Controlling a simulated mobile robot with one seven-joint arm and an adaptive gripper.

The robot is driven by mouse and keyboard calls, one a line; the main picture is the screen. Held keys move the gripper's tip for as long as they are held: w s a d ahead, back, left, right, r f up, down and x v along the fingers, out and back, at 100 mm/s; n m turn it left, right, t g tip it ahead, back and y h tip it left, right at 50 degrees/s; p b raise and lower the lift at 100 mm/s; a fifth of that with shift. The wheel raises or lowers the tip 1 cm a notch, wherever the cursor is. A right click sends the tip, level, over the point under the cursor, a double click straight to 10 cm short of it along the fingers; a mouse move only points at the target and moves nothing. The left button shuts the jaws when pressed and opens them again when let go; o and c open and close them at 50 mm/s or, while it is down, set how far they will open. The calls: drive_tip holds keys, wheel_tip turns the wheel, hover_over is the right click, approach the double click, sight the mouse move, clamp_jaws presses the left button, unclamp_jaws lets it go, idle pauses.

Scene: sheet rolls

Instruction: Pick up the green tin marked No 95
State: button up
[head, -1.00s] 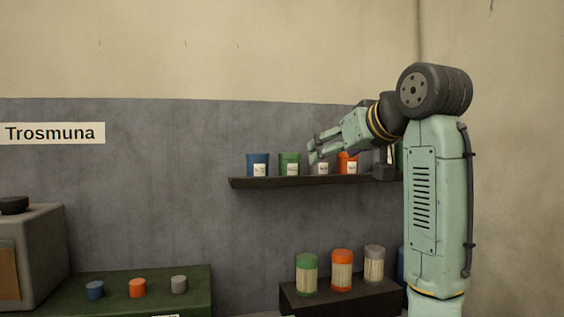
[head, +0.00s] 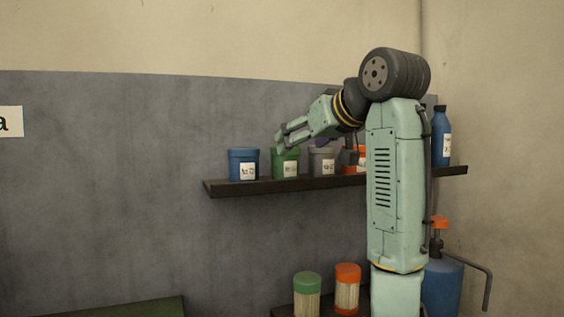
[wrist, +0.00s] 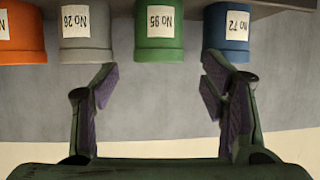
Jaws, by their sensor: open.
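The green tin marked No 95 (wrist: 159,42) hangs upside down in the wrist view, between a grey tin and a blue tin. In the head view the green tin (head: 285,164) stands upright on the wall shelf, its top partly hidden by my fingers. My gripper (wrist: 157,88) is open and empty, its two fingers spread wide on either side of the green tin's line, short of the tin. In the head view my gripper (head: 281,142) points left and down at the shelf tins.
The dark shelf (head: 219,188) also holds a blue tin marked No 72 (wrist: 229,38), a grey tin marked No 26 (wrist: 86,42), an orange tin (wrist: 20,40) and a blue bottle (head: 441,141). The neighbouring tins stand close on both sides. Jars with green and orange lids (head: 347,288) stand below.

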sight(285, 163)
drive_tip(key=p+x, duration=0.3)
drive_tip(key=x, duration=0.6)
drive_tip(key=shift+d, duration=0.1)
drive_tip(key=c, duration=1.1)
